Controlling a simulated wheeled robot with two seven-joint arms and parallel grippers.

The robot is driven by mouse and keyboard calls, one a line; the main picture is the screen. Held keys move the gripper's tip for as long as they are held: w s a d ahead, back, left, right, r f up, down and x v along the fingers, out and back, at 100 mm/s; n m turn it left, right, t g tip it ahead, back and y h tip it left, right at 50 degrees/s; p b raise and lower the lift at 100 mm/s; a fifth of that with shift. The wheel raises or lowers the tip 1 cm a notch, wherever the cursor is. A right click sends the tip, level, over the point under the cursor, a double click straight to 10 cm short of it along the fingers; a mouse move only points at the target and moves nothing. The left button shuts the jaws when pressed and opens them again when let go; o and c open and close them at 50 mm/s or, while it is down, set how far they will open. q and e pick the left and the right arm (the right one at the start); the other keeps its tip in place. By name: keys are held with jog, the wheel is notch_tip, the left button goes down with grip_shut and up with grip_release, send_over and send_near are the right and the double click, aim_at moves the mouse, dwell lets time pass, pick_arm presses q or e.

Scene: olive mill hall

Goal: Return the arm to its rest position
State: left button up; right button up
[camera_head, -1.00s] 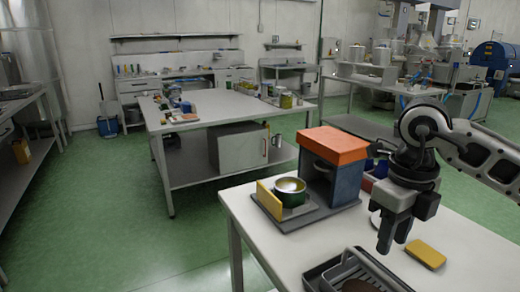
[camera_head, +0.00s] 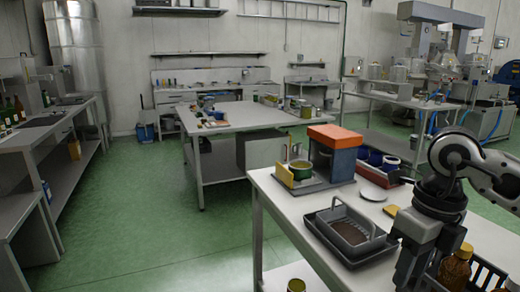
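My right arm comes in from the right edge, and its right gripper (camera_head: 408,272) hangs fingers-down at the lower right. It is over or beside the near part of the white table (camera_head: 292,212), just right of a dark tray (camera_head: 318,226). The fingers overlap in this view and run close to the bottom edge, so their gap does not show. I see nothing clearly held in them. My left gripper is not in the picture.
A black crate (camera_head: 487,272) with amber bottles (camera_head: 456,268) stands close right of the gripper. Green floor lies open at left.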

jog(key=s+a+f+n+g+y, duration=0.15)
jog(key=a+y, duration=0.25)
jog(key=a, duration=0.4)
jog(key=s+a+f+g+y, duration=0.25)
jog(key=a+y, duration=0.25)
jog(key=a, duration=0.3)
jog(key=s+a+r+m+t+y, duration=0.1)
jog(key=a+r+m+y, duration=0.15)
jog(key=a+y, duration=0.2)
jog(key=a+r+m+t+y, duration=0.1)
jog(key=a+r+m+y, duration=0.1)
jog(key=a+m+y, duration=0.25)
jog(key=w+d+f+m+t+h, duration=0.35)
jog(key=d+f+m+t, duration=0.2)
jog(key=m+t, duration=0.55)
jog(key=w+d+f+m+t+h, duration=0.35)
jog(key=f+m+t+h, duration=0.35)
jog(key=m, duration=0.7)
jog(key=s+d+f+m+g+h, duration=0.2)
jog(key=s+f, duration=0.4)
jog(key=f, duration=0.3)
jog(key=s+d+f+m+g+h, duration=0.3)
jog(key=s+d+f+m, duration=0.2)
jog(key=f, duration=0.4)
jog(key=shift+s+f+m+g, duration=0.15)
jog(key=shift+s+m+g, duration=0.15)
jog(key=shift+s+m, duration=0.4)
